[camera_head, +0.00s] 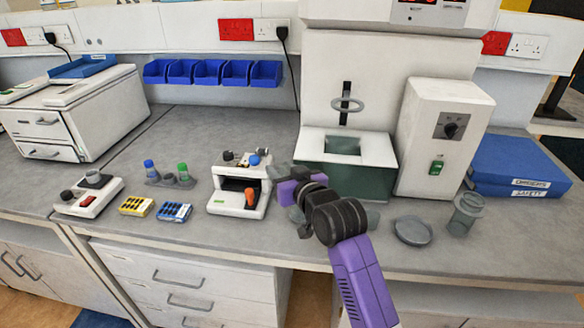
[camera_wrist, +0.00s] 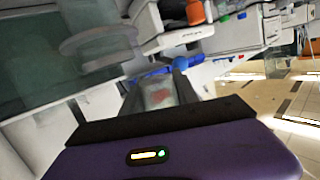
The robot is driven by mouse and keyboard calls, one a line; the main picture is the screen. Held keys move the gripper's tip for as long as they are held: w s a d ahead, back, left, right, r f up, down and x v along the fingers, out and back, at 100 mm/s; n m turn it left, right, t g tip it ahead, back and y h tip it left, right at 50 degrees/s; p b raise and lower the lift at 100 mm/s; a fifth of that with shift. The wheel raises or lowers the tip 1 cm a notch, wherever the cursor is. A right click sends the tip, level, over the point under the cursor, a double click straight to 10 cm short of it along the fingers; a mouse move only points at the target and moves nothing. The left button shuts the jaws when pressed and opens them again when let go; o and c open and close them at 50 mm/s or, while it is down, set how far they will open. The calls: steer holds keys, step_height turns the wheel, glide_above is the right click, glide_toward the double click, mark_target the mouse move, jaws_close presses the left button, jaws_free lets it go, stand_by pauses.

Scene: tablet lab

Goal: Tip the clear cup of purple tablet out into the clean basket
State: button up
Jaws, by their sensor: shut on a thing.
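My gripper (camera_head: 284,178) is over the bench in front of the open-fronted machine, largely hidden behind my own arm. In the wrist view, its two dark fingers (camera_wrist: 158,88) are shut on a clear cup (camera_wrist: 157,97), which shows a reddish patch. I cannot make out a purple tablet. A grey cup-shaped vessel (camera_head: 467,212) stands at the right of the bench beside a grey round dish (camera_head: 412,231). I cannot tell whether either is the clean basket. A ring (camera_head: 347,104) sits on a post above the machine's square opening; a clear ring also shows in the wrist view (camera_wrist: 97,42).
The white machine (camera_head: 345,146) stands just behind my gripper, with a white control box (camera_head: 440,125) to its right. A small white device (camera_head: 240,196), tube rack (camera_head: 170,178) and yellow rack (camera_head: 136,207) are to the left. Blue binders (camera_head: 520,160) lie far right.

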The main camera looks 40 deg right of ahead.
steer(key=m+y, duration=0.2)
steer(key=m, duration=0.3)
steer(key=d+m+t+y+p, duration=0.1)
steer(key=m+y, duration=0.1)
steer(key=m, duration=0.4)
steer(key=m+y, duration=0.3)
steer(key=m, duration=0.3)
steer(key=shift+s+d+t+p, duration=0.1)
steer(key=shift+d+t+p, duration=0.2)
steer(key=shift+t, duration=0.1)
steer(key=m, duration=0.2)
steer(key=d+m+t+p, duration=0.1)
steer(key=m, duration=0.2)
steer(key=shift+s+d+m+t+p, duration=0.1)
steer(key=shift+d+m+t+p, duration=0.2)
steer(key=shift+m+p, duration=0.1)
